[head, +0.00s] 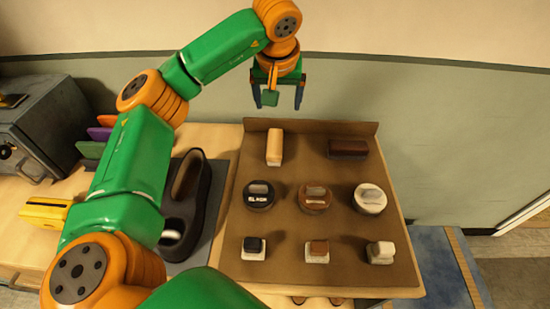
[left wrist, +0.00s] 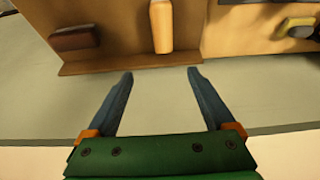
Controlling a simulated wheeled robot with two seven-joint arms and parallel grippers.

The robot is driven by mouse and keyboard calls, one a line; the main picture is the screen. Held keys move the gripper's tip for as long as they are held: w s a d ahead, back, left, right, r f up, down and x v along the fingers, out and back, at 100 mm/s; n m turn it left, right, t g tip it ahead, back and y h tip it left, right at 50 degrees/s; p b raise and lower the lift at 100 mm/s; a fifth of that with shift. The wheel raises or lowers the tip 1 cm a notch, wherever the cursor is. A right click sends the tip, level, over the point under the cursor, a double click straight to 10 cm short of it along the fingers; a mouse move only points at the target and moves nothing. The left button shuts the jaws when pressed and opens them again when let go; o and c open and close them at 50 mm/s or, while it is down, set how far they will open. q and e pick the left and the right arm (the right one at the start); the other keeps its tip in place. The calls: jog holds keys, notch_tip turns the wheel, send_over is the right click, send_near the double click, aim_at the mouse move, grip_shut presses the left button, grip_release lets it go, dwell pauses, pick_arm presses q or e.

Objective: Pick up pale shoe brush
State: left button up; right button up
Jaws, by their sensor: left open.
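The pale shoe brush (head: 274,147) stands near the back of the brown tray, left of the middle, its long side running front to back. It also shows in the left wrist view (left wrist: 161,27) at the top, beyond the fingertips. A dark brown brush (head: 348,149) lies to its right in the head view and shows in the left wrist view (left wrist: 74,38) at the upper left. My left gripper (head: 278,100) is open and empty, above and behind the tray's back edge, apart from the pale brush. My right gripper is not in view.
The brown tray (head: 225,220) has a raised back edge and holds several round tins and small capped jars in front of the brushes. A dark shoe (head: 188,200) lies on a mat to the left. A yellow box (head: 45,211) and a grey cabinet (head: 38,130) stand further left.

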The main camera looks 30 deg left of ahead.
pick_arm(q)
jog(key=b, duration=0.9)
send_near(275, 143)
jog(key=x, duration=0.2)
jog(key=d+x, duration=0.1)
jog(key=x, duration=0.1)
jog(key=shift+w+a+f, duration=0.15)
jog(key=shift+w+f, duration=0.05)
jog(key=shift+f, duration=0.35)
jog(key=shift+w+a+f+p, duration=0.15)
jog(key=shift+f+p, duration=0.15)
jog(key=shift+p, duration=0.25)
jog(key=x, duration=0.2)
jog(key=a+p+x, duration=0.1)
jog(key=x, duration=0.2)
jog(key=shift+f, duration=0.2)
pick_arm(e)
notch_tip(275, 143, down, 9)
pick_arm(q)
jog(key=shift+f, duration=0.1)
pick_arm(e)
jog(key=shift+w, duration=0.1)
pick_arm(q)
jog(key=shift+c, duration=0.2)
grip_shut()
